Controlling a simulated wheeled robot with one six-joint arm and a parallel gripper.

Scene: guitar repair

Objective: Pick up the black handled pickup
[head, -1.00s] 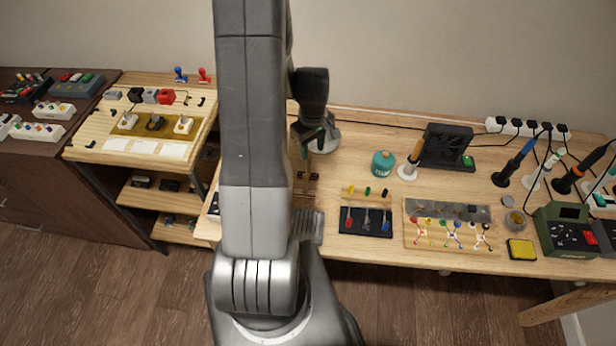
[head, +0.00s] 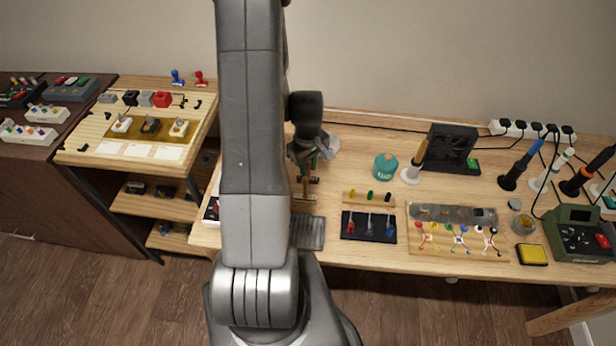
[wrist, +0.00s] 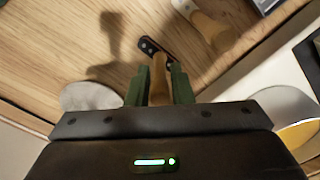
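A black-handled piece (head: 150,125), which looks like the pickup, sits on the gold-brown plate (head: 111,147) on the left desk, between two white-handled pieces (head: 122,123) (head: 179,128). It does not show in the wrist view. My gripper (wrist: 160,82) is well to its right, over the left part of the long bench. Its green fingers stand on either side of a tan handle (wrist: 160,68); I cannot tell whether they touch it. A dark plate with light dots (wrist: 151,46) lies just beyond the handle.
A second wooden-handled tool (wrist: 208,30) lies close to the fingers. A teal jar (head: 386,166), a black fan box (head: 450,148) and tool boards (head: 455,249) stand on the bench to the right. My arm hides part of the gap between desk and bench.

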